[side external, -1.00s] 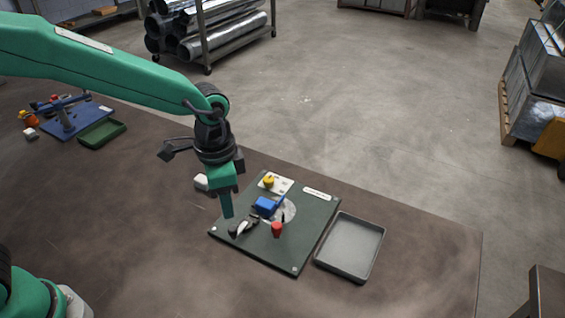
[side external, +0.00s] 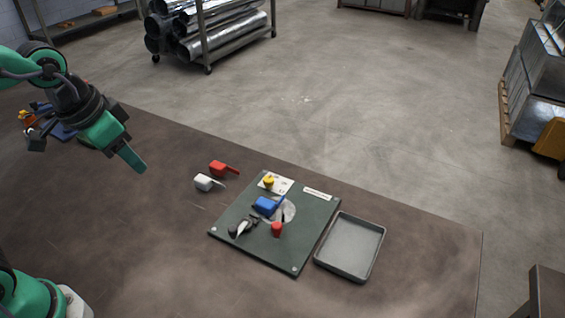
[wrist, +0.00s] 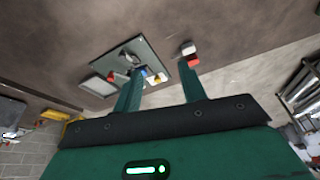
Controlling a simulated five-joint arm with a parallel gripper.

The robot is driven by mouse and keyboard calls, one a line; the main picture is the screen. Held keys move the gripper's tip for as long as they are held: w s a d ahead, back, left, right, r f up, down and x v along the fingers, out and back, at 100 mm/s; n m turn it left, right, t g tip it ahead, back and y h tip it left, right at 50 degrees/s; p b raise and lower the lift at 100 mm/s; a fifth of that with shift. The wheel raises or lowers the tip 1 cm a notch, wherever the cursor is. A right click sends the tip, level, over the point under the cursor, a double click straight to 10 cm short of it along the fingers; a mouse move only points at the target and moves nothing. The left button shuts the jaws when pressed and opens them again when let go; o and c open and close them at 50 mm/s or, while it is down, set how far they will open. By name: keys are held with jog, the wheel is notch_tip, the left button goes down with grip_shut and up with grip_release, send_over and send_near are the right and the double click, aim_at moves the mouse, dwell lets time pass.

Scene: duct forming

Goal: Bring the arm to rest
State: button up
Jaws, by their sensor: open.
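My gripper (side external: 138,166) is raised over the left part of the brown table, well apart from the board and the loose parts. In the wrist view its two green fingers (wrist: 162,84) stand wide apart with nothing between them. The arm is folded back to the left in the side view.
A dark green board (side external: 253,257) holds a blue part (side external: 266,205), a red knob (side external: 277,229), a yellow knob (side external: 268,181) and a black clamp. A grey tray (side external: 379,243) lies right of it. A red-handled part (side external: 218,168) and a white one (side external: 204,182) lie left of it.

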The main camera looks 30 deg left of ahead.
jog(key=s+a+n+t, duration=0.1)
jog(key=s+a+n, duration=0.1)
jog(key=s+a, duration=0.2)
jog(key=shift+s+r+n+t+y, duration=0.3)
jog(key=shift+s+r+n+t, duration=0.15)
jog(key=shift+s, duration=0.35)
